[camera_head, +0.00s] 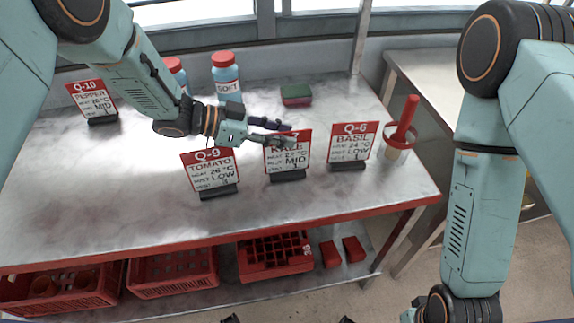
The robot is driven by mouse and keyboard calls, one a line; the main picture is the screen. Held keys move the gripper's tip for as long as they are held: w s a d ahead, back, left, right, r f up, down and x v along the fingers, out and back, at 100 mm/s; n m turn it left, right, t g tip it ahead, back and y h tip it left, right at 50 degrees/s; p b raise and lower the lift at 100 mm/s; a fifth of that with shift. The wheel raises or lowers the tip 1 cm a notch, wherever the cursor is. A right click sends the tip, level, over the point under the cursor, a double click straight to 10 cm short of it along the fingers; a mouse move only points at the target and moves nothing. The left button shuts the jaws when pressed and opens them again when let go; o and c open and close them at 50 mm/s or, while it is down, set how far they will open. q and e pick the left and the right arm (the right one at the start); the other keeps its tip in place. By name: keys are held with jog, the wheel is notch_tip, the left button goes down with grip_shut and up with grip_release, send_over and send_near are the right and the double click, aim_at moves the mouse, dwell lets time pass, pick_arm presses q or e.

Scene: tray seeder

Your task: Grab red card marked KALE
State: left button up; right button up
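The red-and-white card (288,158) stands upright in a dark base on the metal table, with its top edge partly covered by my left gripper. One finger crosses in front of the card's upper part. I cannot tell if it touches. My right arm hangs down at the right, and its fingers are not visible.
The TOMATO card (210,170) stands close on the left, the BASIL card (349,143) close on the right. The PEPPER card (92,98) is at far left. Behind are a SOFT bottle (226,80), a sponge (296,96) and a red-handled tool (402,125). Red crates (172,272) sit below.

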pick_arm(q)
grip_shut()
jog(key=shift+w, duration=0.1)
dwell(0.5)
